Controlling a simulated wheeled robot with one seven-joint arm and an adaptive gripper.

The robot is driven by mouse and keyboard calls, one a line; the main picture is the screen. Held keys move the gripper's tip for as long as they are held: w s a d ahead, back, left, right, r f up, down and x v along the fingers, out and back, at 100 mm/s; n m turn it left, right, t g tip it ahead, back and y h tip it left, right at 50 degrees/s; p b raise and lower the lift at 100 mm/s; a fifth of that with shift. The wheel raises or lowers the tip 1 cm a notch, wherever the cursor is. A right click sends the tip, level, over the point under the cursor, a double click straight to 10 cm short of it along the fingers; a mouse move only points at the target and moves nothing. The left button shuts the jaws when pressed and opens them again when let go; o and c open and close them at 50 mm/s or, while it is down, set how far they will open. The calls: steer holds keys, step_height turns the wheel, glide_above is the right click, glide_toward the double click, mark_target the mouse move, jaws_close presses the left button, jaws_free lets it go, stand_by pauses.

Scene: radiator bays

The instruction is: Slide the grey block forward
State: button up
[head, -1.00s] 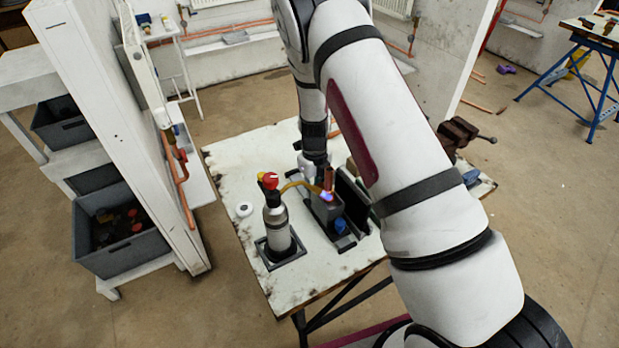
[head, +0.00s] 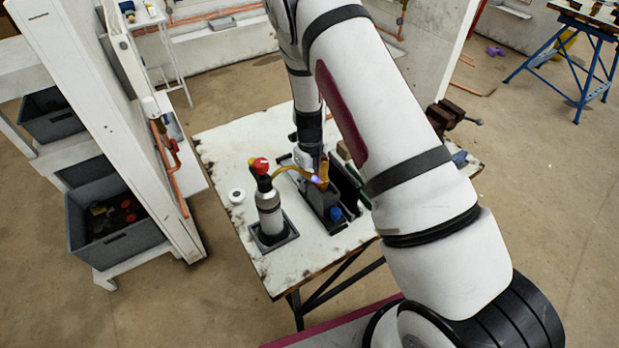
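The grey block (head: 320,205) is a dark grey piece in a dark tray on the white worktable (head: 225,150). A small upright copper-coloured piece (head: 323,168) stands at its far end. A torch (head: 269,205) with a red knob stands to the left in a square holder. Its curved brass tube ends in a violet-blue flame (head: 318,180) beside the copper-coloured piece. My gripper (head: 308,163) points down at the far end of the block, close to the copper-coloured piece. Its fingers are too small and partly hidden, so I cannot tell whether they are open or touch the block.
A blue knob (head: 336,213) sits at the near end of the block. A white ring (head: 237,196) lies left of the torch. A vice (head: 446,117) is on the table's right edge. A white partition (head: 110,110) and grey bins (head: 105,225) stand at the left.

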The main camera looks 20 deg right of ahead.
steer(key=shift+w+r, duration=0.1)
steer(key=shift+r, duration=0.2)
step_height(320, 180, up, 12)
steer(key=shift+a+f, duration=0.15)
steer(key=shift+f, duration=0.1)
steer(key=shift+a, duration=0.1)
stand_by(0.7)
